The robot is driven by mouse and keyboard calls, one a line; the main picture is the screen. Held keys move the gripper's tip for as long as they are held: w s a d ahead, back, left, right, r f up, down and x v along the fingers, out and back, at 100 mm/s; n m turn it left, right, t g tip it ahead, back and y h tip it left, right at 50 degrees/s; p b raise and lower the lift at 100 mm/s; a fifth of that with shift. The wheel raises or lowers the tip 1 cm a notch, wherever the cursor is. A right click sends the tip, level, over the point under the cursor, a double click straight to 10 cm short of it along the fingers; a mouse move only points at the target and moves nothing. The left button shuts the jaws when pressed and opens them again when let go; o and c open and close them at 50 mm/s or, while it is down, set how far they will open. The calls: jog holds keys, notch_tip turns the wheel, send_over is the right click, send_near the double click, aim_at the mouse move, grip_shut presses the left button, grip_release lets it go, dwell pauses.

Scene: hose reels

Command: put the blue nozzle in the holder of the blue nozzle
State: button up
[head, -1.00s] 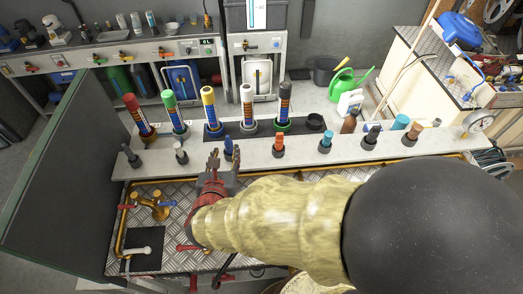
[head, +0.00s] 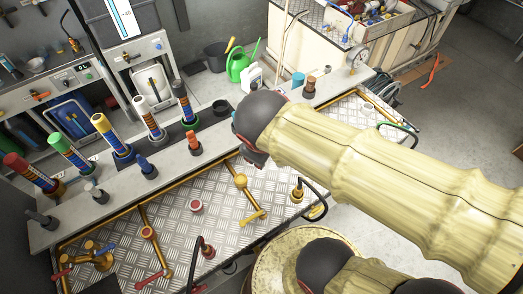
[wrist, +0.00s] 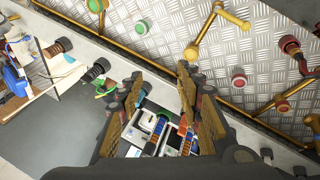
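In the head view a small blue nozzle (head: 147,168) stands upright in a dark base on the grey ledge, between a pale nozzle and an orange one. Behind it is a row of taller striped tubes with red, green, yellow, white and dark tops. An empty dark round holder (head: 220,108) is to their right; I cannot tell which holder belongs to the blue nozzle. My gripper (wrist: 150,105) shows in the wrist view with its fingers apart and nothing seen held. In the head view my arm hides it, well right of the blue nozzle.
The metal-plate worktop (head: 200,225) carries brass pipes and red valve handles in front of the ledge. An orange nozzle (head: 193,142) stands right of the blue one. A green watering can (head: 241,66) is on the floor behind.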

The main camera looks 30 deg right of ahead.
jog(key=s+r+m, duration=0.1)
jog(key=m, duration=0.1)
jog(key=a+r+m+y, duration=0.1)
jog(key=s+r+m+t+y, duration=0.1)
jog(key=m, duration=0.1)
jog(key=shift+s+a+r+m, duration=0.25)
jog(key=shift+s+a+m, duration=0.05)
jog(key=shift+a, duration=0.1)
notch_tip(320, 180, down, 3)
jog(key=b, duration=0.3)
jog(key=shift+f, duration=0.15)
